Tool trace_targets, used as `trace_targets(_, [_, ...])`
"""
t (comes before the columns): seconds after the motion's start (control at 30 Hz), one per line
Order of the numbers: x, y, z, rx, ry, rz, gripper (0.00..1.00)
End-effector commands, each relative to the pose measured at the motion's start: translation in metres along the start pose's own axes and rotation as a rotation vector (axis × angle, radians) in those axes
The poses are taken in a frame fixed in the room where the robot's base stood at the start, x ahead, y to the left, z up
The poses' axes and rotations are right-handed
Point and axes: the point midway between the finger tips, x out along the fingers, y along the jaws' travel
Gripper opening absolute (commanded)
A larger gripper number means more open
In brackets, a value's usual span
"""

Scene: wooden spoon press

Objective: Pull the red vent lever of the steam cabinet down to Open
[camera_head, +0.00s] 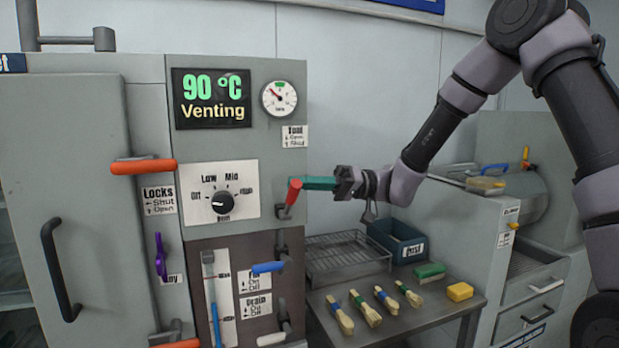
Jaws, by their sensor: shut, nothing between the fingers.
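The steam cabinet (150,80) fills the left of the view, and its display (212,98) reads 90 °C and "Venting". The red vent lever (293,192) is on the cabinet's right edge, below the Vent label (294,136), whose small print is hard to read. The lever slants, with its red end up and its grey foot lower left. My gripper (306,183) reaches in from the right; its green fingers are shut with nothing between them. Their tips are at the red end, seemingly touching it; the exact contact is hard to tell.
A dial knob (222,203), a blue lever (268,267) and orange lock handles (143,166) are on the cabinet front. To the right, a table holds a wire rack (345,258), a dark blue bin (398,240), several wooden pieces (365,308) and a yellow block (460,291).

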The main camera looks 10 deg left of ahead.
Motion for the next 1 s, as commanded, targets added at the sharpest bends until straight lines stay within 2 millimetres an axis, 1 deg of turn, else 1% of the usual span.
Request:
trace_targets(0.2, [-0.001,0.0,0.017,0.007,0.0,0.0,0.0])
trace_targets(0.43, [-0.002,0.0,0.03,0.007,0.0,0.001,0.0])
trace_targets(0.7, [-0.003,0.002,0.036,0.007,0.0,0.002,0.0])
trace_targets(1.0, [-0.004,0.002,0.039,0.008,-0.004,0.002,0.0])
